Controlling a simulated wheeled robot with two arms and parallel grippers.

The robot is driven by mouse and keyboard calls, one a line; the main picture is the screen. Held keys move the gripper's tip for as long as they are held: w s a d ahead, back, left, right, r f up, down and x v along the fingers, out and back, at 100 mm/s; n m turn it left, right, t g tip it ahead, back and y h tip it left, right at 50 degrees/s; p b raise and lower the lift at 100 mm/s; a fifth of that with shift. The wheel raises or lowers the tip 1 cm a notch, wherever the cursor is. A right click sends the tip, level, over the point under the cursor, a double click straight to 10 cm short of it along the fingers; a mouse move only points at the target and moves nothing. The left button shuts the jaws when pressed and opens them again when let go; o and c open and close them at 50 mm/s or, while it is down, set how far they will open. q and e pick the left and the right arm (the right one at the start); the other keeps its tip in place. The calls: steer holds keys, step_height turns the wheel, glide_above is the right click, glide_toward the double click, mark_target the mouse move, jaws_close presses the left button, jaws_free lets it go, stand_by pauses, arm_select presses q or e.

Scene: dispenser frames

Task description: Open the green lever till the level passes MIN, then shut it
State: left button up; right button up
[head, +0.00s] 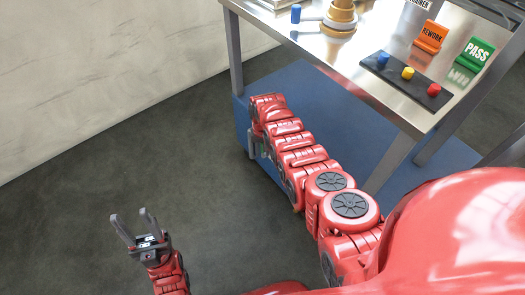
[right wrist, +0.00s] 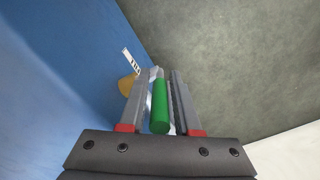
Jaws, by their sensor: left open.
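A green lever handle (right wrist: 160,108) lies lengthwise between the two fingers of my right gripper (right wrist: 162,76) in the right wrist view. Narrow gaps show beside its near end; contact near the fingertips is unclear. In the head view my right gripper (head: 256,145) is at the bench's left side, mostly hidden by my red arm. The lever, level and MIN mark cannot be seen there. My left gripper (head: 137,230) is open and empty above the dark floor at lower left.
A steel bench (head: 345,58) holds a blue piece (head: 296,14), a brass-coloured stepped body (head: 340,18), a dark button panel (head: 408,80), an orange REWORK sign (head: 431,36) and a green PASS sign (head: 475,54). A brass-coloured part (right wrist: 127,86) and blue surface (right wrist: 60,90) lie left of the lever.

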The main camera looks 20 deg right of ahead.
jaws_close()
stand_by(1.1)
